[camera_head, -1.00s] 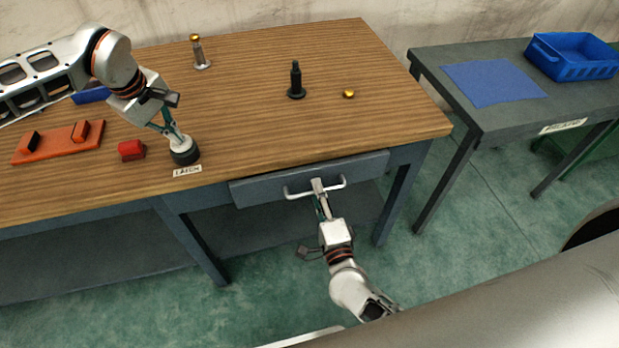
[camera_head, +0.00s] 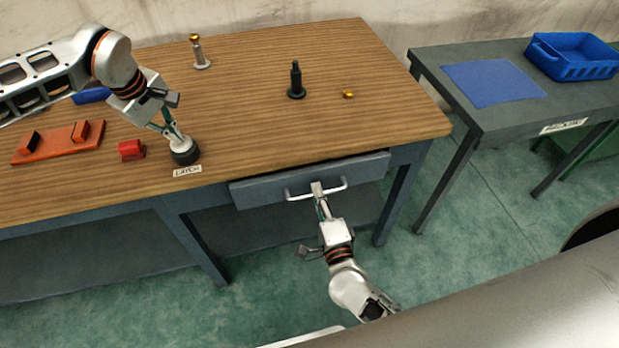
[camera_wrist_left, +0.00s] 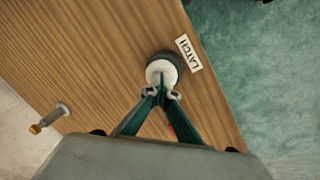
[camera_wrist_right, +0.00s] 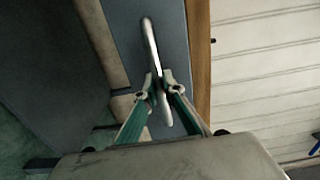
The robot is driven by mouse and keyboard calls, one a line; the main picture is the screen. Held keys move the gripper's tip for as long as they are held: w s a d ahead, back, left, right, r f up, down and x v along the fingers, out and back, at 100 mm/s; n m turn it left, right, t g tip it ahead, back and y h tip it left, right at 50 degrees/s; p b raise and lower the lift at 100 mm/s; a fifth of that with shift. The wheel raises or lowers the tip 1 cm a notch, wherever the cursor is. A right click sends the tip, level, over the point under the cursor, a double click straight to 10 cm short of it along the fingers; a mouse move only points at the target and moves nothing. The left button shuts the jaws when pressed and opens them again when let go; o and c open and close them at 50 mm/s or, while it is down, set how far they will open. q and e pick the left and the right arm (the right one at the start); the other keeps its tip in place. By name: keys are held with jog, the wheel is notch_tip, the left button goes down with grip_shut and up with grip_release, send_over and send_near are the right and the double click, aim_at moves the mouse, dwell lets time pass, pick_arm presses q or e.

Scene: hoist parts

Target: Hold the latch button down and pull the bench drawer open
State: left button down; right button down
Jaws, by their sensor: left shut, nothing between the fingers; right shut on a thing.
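The latch button (camera_head: 184,154) is a white-topped round knob in a black base at the bench's front edge, beside a LATCH label (camera_head: 187,170). My left gripper (camera_head: 181,139) is shut and empty, its fingertips touching the white top; the left wrist view also shows the button (camera_wrist_left: 162,68) under the tips. The bench drawer (camera_head: 260,189) is blue-grey with a silver bar handle (camera_head: 335,186). A narrow dark gap shows above the drawer front.
On the wooden bench (camera_head: 250,100) stand a black post part (camera_head: 296,80), a silver post with a gold top (camera_head: 200,52), a small gold piece (camera_head: 348,94), a red block (camera_head: 131,150) and an orange fixture (camera_head: 58,142). A side table holds a blue bin (camera_head: 573,58).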

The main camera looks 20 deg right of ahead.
pick_arm(q)
jog(key=shift+f, duration=0.1)
pick_arm(e)
jog(key=s, duration=0.6)
jog(key=shift+s, duration=0.4)
dwell(0.5)
jog(key=c, duration=2)
grip_release()
jog(key=shift+s, duration=3)
